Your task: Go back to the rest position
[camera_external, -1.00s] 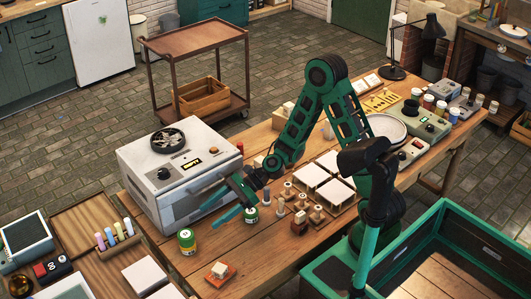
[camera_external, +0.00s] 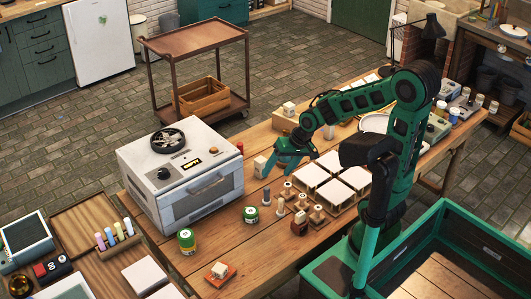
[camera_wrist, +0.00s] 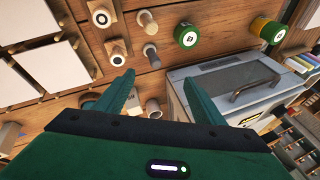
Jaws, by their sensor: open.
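My gripper (camera_external: 280,168) is open and empty in the external view. It hangs above the wooden table (camera_external: 262,225), to the right of the white oven (camera_external: 180,175), with its fingers pointing down and to the left. In the wrist view my gripper (camera_wrist: 162,80) shows its two green fingers apart with nothing held between them. A small pale block (camera_external: 259,166) stands just left of the fingers in the external view.
Two green jars (camera_external: 251,214) (camera_external: 187,241) stand before the oven. Several stamps (camera_external: 298,224) stand near white tiles (camera_external: 334,190). A stamp on an orange pad (camera_external: 219,272) lies at the front. A wooden box with a block on it (camera_external: 287,118) stands behind my gripper.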

